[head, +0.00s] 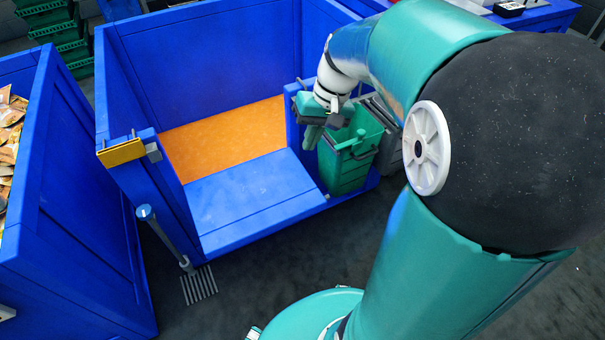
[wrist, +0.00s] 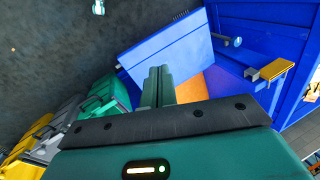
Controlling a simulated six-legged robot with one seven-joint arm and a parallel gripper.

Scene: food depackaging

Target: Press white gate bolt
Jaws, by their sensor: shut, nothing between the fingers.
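I cannot pick out a white gate bolt for certain in either view. In the head view my gripper (head: 313,138) points down by the right front post of the open blue bin (head: 205,27), next to a green crate bin. It hides part of that post. In the wrist view the two green fingers of my gripper (wrist: 158,84) are together with nothing between them, and a blue panel (wrist: 160,50) lies beyond them. On the left front post are a yellow plate (head: 122,152) and a small grey block (head: 153,151). The plate also shows in the wrist view (wrist: 278,70).
A green bin (head: 345,170) stands right of my gripper, with grey and yellow bins (wrist: 38,130) beyond it. A long-handled tool (head: 165,238) leans at the left post. Another blue container (head: 75,235) holds packages at far left.

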